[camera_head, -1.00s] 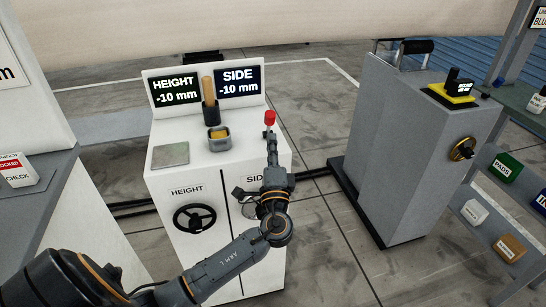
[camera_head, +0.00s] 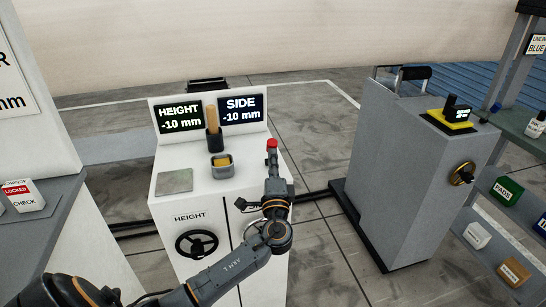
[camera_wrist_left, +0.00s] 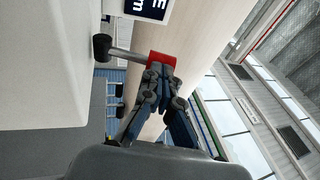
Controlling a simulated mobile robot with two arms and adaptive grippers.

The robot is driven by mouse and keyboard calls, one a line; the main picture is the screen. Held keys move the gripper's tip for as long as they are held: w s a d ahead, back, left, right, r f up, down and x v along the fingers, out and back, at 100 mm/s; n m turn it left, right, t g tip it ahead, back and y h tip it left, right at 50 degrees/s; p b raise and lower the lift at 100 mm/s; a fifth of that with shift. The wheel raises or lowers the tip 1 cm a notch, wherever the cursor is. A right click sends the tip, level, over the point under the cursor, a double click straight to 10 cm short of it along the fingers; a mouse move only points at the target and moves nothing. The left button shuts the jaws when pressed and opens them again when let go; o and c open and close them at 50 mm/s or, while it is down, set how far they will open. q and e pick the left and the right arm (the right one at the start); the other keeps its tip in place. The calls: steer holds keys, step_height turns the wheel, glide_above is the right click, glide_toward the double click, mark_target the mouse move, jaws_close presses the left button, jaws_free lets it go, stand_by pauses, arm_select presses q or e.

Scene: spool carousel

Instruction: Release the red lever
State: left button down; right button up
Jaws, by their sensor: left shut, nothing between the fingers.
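The red lever has a red knob (camera_head: 271,144) and stands at the right side of the white cabinet's top. In the left wrist view the red end (camera_wrist_left: 161,60) sits on a grey rod that runs to a dark pivot (camera_wrist_left: 102,47) by the white cabinet wall. My left gripper (camera_head: 272,168) is at the lever, just below the knob in the head view. In the left wrist view its fingers (camera_wrist_left: 160,76) are shut and empty, their tips right at the red end. I cannot tell whether they touch it. My right gripper is in neither view.
The white cabinet (camera_head: 167,215) carries HEIGHT (camera_head: 180,117) and SIDE (camera_head: 241,110) displays, both reading -10 mm, and a black handwheel (camera_head: 196,244). A wooden-handled tool stands in a dark holder (camera_head: 214,140). A grey cabinet (camera_head: 400,170) stands to the right across open floor.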

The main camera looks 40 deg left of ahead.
mark_target(270, 144)
arm_select(q)
steer(key=r+g+h+p, duration=0.1)
steer(key=p, duration=0.2)
steer(key=w+a+r+g+p, duration=0.1)
steer(key=p, duration=0.3)
steer(key=a+r+n+g+h+p, duration=0.1)
steer(key=p, duration=0.3)
steer(key=shift+w+h, duration=0.3)
steer(key=shift+w, duration=0.05)
steer(key=shift+w+a+g+p, duration=0.15)
steer(key=shift+g+p, duration=0.2)
steer(key=shift+g, duration=0.05)
steer(key=shift+w+a+f, duration=0.1)
steer(key=shift+w+a, duration=0.05)
steer(key=shift+a, duration=0.05)
steer(key=shift+w+a, duration=0.4)
steer(key=shift+a, duration=0.15)
steer(key=shift+r, duration=0.2)
